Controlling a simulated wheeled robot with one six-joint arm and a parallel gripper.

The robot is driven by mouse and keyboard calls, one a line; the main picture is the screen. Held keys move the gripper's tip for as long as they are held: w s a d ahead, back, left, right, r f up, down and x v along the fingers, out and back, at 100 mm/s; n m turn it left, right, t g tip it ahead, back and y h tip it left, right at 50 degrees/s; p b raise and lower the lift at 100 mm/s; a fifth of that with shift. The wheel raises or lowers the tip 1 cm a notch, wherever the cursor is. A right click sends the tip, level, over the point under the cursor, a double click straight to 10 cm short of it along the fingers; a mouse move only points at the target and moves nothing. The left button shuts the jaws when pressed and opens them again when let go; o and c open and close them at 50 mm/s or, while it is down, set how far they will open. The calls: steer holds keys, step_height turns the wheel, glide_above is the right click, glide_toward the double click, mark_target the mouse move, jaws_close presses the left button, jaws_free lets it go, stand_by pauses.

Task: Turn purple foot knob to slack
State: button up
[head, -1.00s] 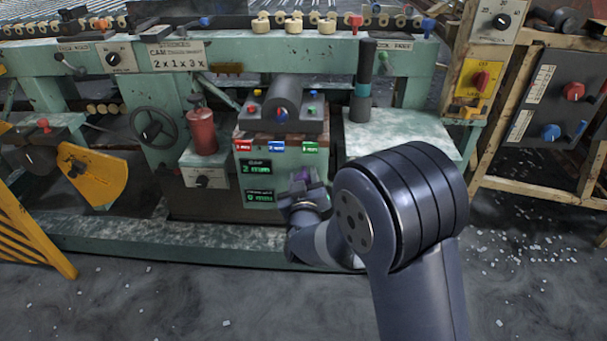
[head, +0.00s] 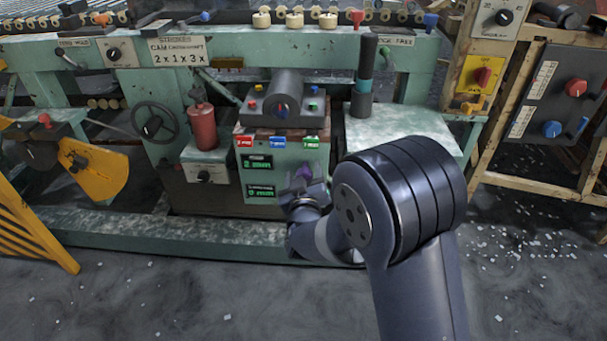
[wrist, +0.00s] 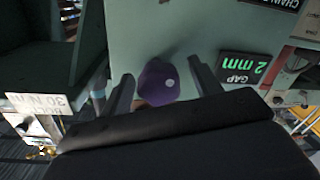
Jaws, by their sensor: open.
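The purple foot knob (wrist: 158,84) is on the green cabinet face, with a pale dot on its front. In the wrist view it sits between the two spread fingers of my gripper (wrist: 160,90), with a gap on each side. In the head view the purple knob (head: 304,173) shows just at the end of my gripper (head: 303,183), partly hidden by it. My gripper is open and not closed on the knob. The knob's base is hard to make out.
Green displays (head: 258,162) are left of my gripper, the upper reading GAP 2 mm. Red, blue and green tags (head: 278,141) sit above. A black post (head: 364,75) stands on the right shelf (head: 420,125). A red cylinder (head: 202,127) stands at left. A floor-level green beam (head: 160,235) runs in front.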

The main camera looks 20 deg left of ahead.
steer(key=p+v, duration=0.2)
steer(key=v, duration=0.8)
steer(key=shift+s, duration=0.3)
steer(key=shift+d, duration=0.1)
steer(key=b+x, duration=0.2)
steer(key=x, duration=0.9)
steer(key=shift+f, duration=0.1)
steer(key=shift+s+m+b, duration=0.1)
steer(key=shift+m+b, duration=0.4)
steer(key=shift+m, duration=0.2)
steer(key=shift+r+n, duration=0.2)
steer(key=shift+n, duration=0.1)
